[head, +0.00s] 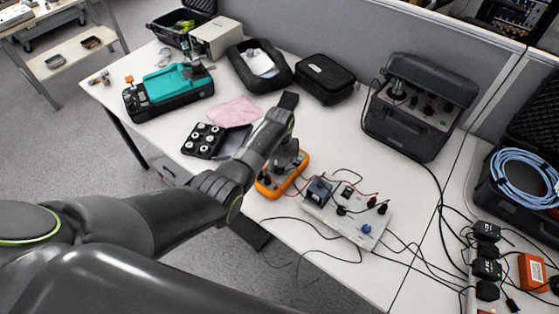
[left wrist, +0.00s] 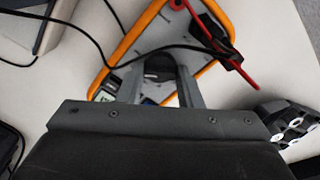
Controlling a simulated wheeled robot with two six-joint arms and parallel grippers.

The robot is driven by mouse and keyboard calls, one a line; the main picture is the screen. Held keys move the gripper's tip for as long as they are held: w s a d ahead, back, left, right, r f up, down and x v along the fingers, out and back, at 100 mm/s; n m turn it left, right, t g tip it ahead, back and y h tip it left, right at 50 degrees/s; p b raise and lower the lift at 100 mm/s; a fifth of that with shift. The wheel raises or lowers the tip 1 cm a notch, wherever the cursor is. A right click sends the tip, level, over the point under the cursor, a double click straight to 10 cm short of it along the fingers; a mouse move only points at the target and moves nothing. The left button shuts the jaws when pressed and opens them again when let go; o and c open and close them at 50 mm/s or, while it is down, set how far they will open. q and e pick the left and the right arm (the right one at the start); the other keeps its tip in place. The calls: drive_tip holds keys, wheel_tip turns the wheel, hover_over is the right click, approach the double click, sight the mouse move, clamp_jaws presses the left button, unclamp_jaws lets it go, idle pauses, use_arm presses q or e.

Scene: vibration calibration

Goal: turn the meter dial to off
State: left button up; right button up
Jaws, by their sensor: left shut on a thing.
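The orange-framed meter (head: 293,183) lies on the white table, partly hidden in the head view under my left arm. It also shows in the left wrist view (left wrist: 128,40). My left gripper (head: 285,160) is down at the meter's face. In the left wrist view its two fingers (left wrist: 160,72) are shut on the dark round meter dial (left wrist: 160,64). The dial's pointer and markings are too hidden to read. A small part of the meter's screen (left wrist: 105,95) shows beside the left finger. My right gripper is not in view.
Red and black leads run from the meter to a white board (head: 345,215) at its right. A black socket tray (head: 203,140) and a pink cloth (head: 233,111) lie left of my gripper. A black instrument case (head: 415,110) stands behind.

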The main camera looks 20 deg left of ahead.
use_arm(q)
drive_tip(key=shift+n+p, duration=0.45)
drive_tip(key=shift+n, duration=0.75)
drive_tip(key=o, duration=1)
drive_tip(key=shift+r, duration=0.55)
wheel_tip(320, 180, up, 16)
drive_tip(key=shift+r, duration=0.2)
